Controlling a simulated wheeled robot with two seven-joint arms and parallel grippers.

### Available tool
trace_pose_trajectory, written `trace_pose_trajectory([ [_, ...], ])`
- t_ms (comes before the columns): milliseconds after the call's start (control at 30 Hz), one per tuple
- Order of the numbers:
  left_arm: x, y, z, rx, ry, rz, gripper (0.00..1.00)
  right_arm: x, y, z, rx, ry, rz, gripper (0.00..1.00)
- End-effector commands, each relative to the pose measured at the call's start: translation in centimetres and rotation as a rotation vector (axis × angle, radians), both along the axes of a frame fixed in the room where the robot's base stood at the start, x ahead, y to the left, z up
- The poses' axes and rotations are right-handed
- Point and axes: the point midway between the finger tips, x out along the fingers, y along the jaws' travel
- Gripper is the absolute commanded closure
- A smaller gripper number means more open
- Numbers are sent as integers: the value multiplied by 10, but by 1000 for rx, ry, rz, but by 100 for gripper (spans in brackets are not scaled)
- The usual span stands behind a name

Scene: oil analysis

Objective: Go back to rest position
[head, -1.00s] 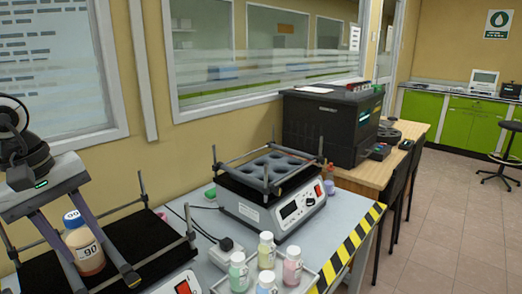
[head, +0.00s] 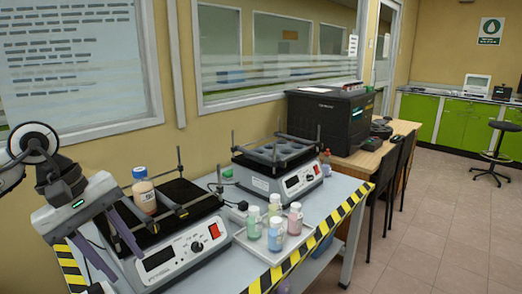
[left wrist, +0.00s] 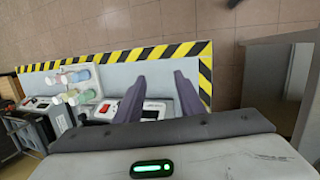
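My left gripper (head: 125,265) is at the lower left of the head view, in front of the left shaker (head: 165,257). Its fingers are apart with nothing between them. The left wrist view shows the same open, empty fingers (left wrist: 160,76). A bottle with a blue cap and amber contents (head: 144,196) stands upright on the black platform of the left shaker, behind the gripper and apart from it.
A white tray (head: 244,241) holds several small white-capped bottles in front of a second shaker (head: 285,177) with a round-welled rack. A black machine (head: 330,125) stands on a wooden table beyond. The hazard-striped edge (head: 305,247) borders open floor.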

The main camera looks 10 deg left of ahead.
Motion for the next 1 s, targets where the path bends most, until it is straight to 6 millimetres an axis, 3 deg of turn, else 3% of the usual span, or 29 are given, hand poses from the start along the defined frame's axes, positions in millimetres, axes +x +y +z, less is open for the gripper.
trace_pose_trajectory([
  [167, -4, -56, -21, -188, 64, 25, 64, 14, -1, 7, 0, -28, -2, 100],
  [267, -10, -97, -31, -335, 129, 59, 64, 11, -1, 6, 0, -22, -2, 100],
  [367, -21, -150, -38, -546, 249, 130, 64, 9, -1, 4, -1, -17, -1, 100],
  [500, -37, -227, -29, -948, 552, 343, 64, 8, -1, 4, -1, -15, -2, 100],
  [600, -33, -255, -16, -1225, 835, 564, 64, 7, -1, 3, -1, -12, -2, 100],
  [667, -25, -261, -12, -1377, 1019, 716, 64, 6, -1, 3, -1, -11, -1, 100],
  [767, -5, -253, -23, -1602, 1353, 1003, 64, 5, -1, 2, -2, -9, -1, 100],
  [867, 13, -229, -60, -1789, 1703, 1331, 64, 5, -1, 2, -2, -8, -1, 100],
  [900, 17, -216, -83, -1853, 1846, 1474, 64, 5, -1, 2, -2, -8, -1, 100],
  [933, 18, -206, -103, 1885, -1944, -1577, 64, 5, -1, 2, -1, -8, -1, 100],
  [1000, 12, -185, -153, 1597, -1768, -1487, 64, 5, -1, 2, -1, -8, -1, 100],
])
